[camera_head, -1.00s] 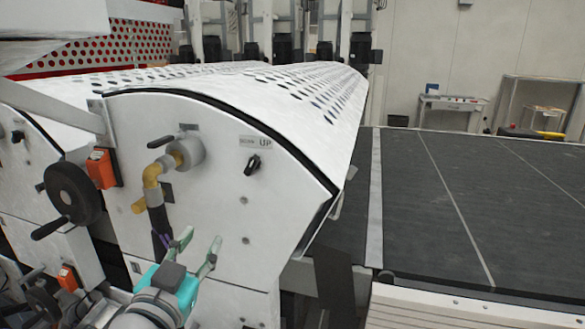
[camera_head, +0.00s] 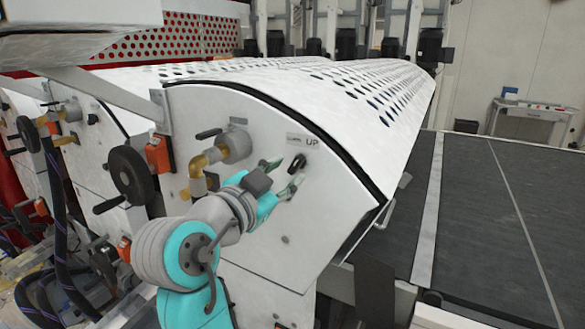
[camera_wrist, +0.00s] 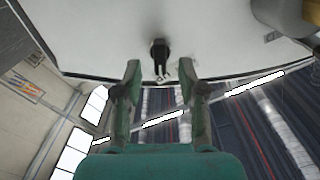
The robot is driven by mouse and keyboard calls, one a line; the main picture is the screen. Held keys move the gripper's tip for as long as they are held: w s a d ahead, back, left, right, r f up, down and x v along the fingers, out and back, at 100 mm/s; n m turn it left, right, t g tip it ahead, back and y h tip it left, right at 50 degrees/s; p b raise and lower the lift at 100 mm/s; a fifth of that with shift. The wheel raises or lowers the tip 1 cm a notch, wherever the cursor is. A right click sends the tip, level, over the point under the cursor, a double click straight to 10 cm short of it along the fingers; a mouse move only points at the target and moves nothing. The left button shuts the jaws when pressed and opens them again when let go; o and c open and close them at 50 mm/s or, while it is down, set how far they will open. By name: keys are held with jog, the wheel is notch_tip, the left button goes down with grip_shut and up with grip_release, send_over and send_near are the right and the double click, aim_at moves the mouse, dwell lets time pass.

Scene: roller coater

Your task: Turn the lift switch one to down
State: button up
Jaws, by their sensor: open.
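The lift switch (camera_head: 298,163) is a small black rotary knob on the white side panel (camera_head: 255,115), under a label (camera_head: 303,141) on which "UP" is readable. Its exact pointing direction is hard to tell at this size. My gripper (camera_head: 284,174) is open, with its two green fingers reaching toward the panel just left of and below the knob. In the wrist view the knob (camera_wrist: 160,48) appears centred between and beyond the fingertips of my gripper (camera_wrist: 160,68). The fingers look apart from it, and nothing is held.
A yellow and grey pipe fitting (camera_head: 222,150) with a lever sticks out left of my gripper. A black handwheel (camera_head: 130,174) and an orange box (camera_head: 158,153) are farther left. A dark conveyor bed (camera_head: 500,220) lies to the right.

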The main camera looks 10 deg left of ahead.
aim_at(293, 167)
jog(key=shift+x, duration=1.55)
grip_shut()
